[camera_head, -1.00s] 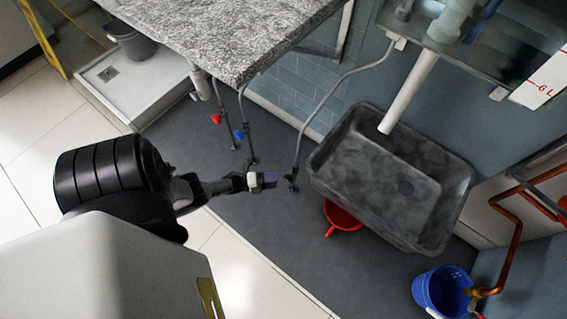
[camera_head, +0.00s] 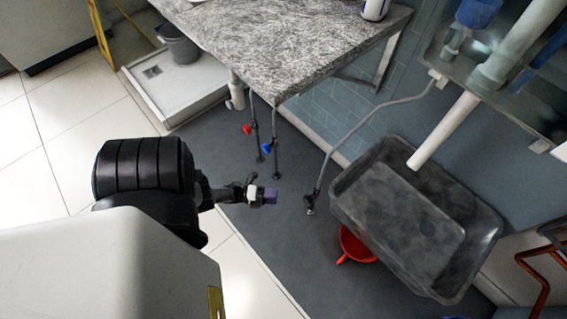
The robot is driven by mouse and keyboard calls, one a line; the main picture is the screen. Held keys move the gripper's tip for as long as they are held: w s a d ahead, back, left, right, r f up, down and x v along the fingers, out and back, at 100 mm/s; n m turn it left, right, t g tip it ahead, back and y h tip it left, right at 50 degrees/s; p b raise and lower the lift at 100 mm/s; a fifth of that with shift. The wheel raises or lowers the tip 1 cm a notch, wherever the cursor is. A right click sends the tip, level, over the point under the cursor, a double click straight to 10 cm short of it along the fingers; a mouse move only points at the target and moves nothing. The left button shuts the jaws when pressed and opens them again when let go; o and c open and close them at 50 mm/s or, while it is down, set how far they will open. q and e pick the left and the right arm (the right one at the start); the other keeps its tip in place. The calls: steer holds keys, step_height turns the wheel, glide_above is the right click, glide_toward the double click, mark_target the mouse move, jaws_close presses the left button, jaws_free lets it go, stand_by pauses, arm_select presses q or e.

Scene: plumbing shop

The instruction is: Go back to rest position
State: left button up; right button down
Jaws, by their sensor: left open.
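My left gripper (camera_head: 268,195) is in the middle of the head view, at the end of my black arm, which comes in from the left. It points right, above the dark grey floor, and is seen small and from above. It is open, with no object visible between its fingers. It is apart from the grey basin and from the valves under the counter. My right gripper is not in view.
A grey stone counter (camera_head: 290,45) stands behind, with red (camera_head: 247,129) and blue (camera_head: 267,148) valve handles below it. A dark basin (camera_head: 400,215) is at right, with a red funnel-like container (camera_head: 357,246) beneath. A shower tray (camera_head: 172,85) holds a grey bucket (camera_head: 183,47). Dark floor (camera_head: 290,240) is clear.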

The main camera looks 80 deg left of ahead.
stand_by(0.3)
arm_select(q)
steer(key=w+d+r+n+g+y+p, duration=0.2)
steer(key=w+d+r+n+p, duration=0.15)
steer(key=r+p, duration=0.4)
steer(key=w+d+r+n+g+y+p, duration=0.2)
steer(key=w+d+r+n+p, duration=0.25)
steer(key=r, duration=0.45)
steer(key=w+d+r+n+g+y+p, duration=0.25)
steer(key=w+r+p, duration=0.25)
steer(key=r+p, duration=0.3)
steer(key=s+d+r+n+g+h+p, duration=0.1)
steer(key=s+d+r+n+g+p, duration=0.25)
steer(key=r, duration=0.85)
steer(key=s+d+r+n+g+p, duration=0.1)
steer(key=s+d+r+n+p, duration=0.35)
steer(key=r, duration=0.75)
steer(key=s+d+r+n+g+h+p, duration=0.15)
steer(key=s+d+r+p, duration=0.25)
steer(key=r+p, duration=0.5)
step_height(320, 180, up, 39)
steer(key=p, duration=3.5)
steer(key=shift+g+y, duration=0.3)
steer(key=shift+g, duration=0.15)
